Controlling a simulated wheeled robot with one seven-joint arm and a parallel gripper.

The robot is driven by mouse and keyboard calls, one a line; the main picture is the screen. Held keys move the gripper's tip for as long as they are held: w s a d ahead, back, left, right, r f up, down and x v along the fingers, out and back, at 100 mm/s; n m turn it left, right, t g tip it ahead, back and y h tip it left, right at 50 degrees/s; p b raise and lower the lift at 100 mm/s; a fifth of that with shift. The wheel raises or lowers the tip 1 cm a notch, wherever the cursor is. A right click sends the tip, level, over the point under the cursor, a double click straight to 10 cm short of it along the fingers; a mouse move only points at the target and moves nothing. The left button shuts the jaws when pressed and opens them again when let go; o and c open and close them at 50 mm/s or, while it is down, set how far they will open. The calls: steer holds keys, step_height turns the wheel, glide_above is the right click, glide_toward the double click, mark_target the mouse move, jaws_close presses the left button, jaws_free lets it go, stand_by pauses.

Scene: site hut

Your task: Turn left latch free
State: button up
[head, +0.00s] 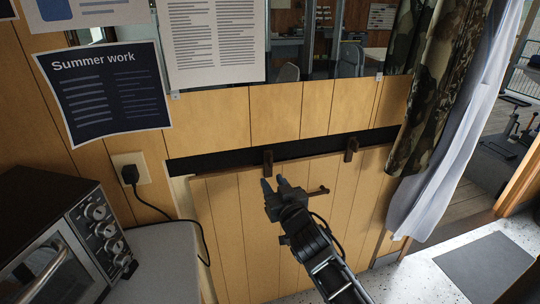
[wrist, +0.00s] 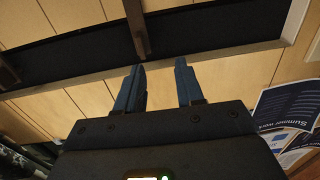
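The left latch (head: 268,160) is a small dark brown bar. It stands upright across the top edge of a wooden panel (head: 235,225), over the dark slot. In the wrist view the left latch (wrist: 137,28) lies just beyond my fingertips, nearer the left finger. A matching right latch (head: 350,148) also stands upright; it shows at the left edge of the wrist view (wrist: 8,72). My gripper (head: 273,182) is open and empty, just below the left latch in the head view. Its two fingers (wrist: 159,70) are apart. I see no clear contact with the latch.
A small peg-like handle (head: 319,191) sits on the panel right of my gripper. A toaster oven (head: 65,245) stands on a counter (head: 165,255) at left, near a plugged-in cord (head: 130,175). Curtains (head: 440,130) hang at right. Posters (head: 105,95) are on the wall.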

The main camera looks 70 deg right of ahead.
mark_target(271, 158)
steer(key=shift+m+g+h, duration=0.5)
steer(key=shift+h, duration=0.1)
steer(key=w+d+p, duration=0.1)
steer(key=d, duration=0.2)
steer(key=w+d+r, duration=0.1)
steer(key=w+d, duration=0.1)
steer(key=d, duration=0.1)
steer(key=w+d+p, duration=0.1)
steer(key=w+d, duration=0.1)
steer(key=d, duration=0.2)
steer(key=shift+w+r+p, duration=0.15)
steer(key=shift+r+p, duration=0.1)
steer(key=shift+p, duration=0.05)
jaws_close()
